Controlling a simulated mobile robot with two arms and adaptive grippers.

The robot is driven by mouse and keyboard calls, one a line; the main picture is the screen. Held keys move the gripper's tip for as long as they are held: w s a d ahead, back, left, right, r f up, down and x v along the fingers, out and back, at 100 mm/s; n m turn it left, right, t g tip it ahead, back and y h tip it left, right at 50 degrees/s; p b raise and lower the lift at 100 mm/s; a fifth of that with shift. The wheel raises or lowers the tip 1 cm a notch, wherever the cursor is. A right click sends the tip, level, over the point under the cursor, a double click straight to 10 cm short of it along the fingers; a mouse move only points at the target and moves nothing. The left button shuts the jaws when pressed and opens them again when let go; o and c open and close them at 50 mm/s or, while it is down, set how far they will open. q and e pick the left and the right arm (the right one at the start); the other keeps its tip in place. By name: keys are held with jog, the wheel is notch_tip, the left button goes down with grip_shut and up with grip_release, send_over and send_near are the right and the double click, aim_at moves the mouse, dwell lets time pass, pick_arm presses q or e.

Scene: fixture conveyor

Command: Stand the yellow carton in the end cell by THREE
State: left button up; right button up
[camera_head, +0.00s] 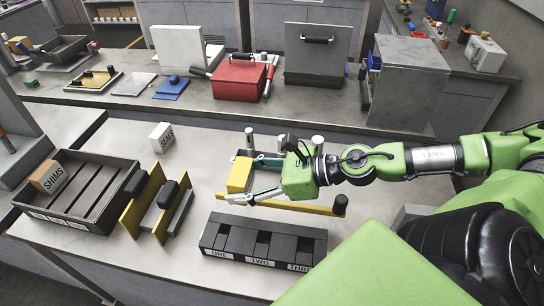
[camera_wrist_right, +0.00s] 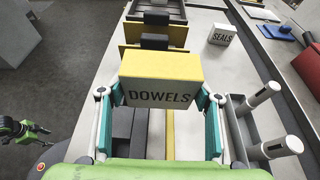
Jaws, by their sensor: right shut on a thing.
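The yellow carton (camera_head: 239,175) is held by my right gripper (camera_head: 262,178) above the table, behind the rack. In the right wrist view the yellow carton (camera_wrist_right: 158,82) reads DOWELS and sits between both teal finger pads (camera_wrist_right: 160,120). The black rack (camera_head: 208,231) stands at the front of the table with cells labelled ONE, TWO and THREE from left to right. The THREE cell (camera_head: 304,249) is at the right end and looks empty. A green arm part (camera_wrist_right: 20,132), seemingly my left gripper, shows small at the left of the wrist view; its jaws are unclear.
A dark tray (camera_head: 98,211) with a SHIMS carton (camera_head: 46,177) stands at the left. Yellow upright plates (camera_head: 143,203) stand beside it. A white SEALS carton (camera_head: 161,137) stands behind. A yellow bar (camera_head: 290,206) and grey posts (camera_head: 318,146) are near my right gripper.

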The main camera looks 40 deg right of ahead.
jog(key=d+f+b, duration=0.1)
jog(key=d+f, duration=0.2)
jog(key=d, duration=0.1)
jog(key=w+d+f+b, duration=0.1)
jog(key=d+f, duration=0.2)
jog(key=d, duration=0.1)
jog(key=d+f+b, duration=0.2)
jog(key=d+f, duration=0.1)
jog(key=d, duration=0.1)
jog(key=shift+w+d, duration=0.15)
jog(key=shift+d, duration=0.2)
jog(key=shift+d+f, duration=0.35)
jog(key=f, duration=0.1)
jog(key=f+b, duration=0.1)
jog(key=f, duration=0.1)
jog(key=shift+d+f+b, duration=0.15)
jog(key=shift+d+b, duration=0.15)
pick_arm(q)
notch_tip(320, 180, down, 6)
jog(key=shift+w+r, duration=0.1)
jog(key=shift+w, duration=0.05)
pick_arm(e)
jog(key=shift+f, duration=0.25)
jog(key=shift+f, duration=0.1)
jog(key=o, duration=1.1)
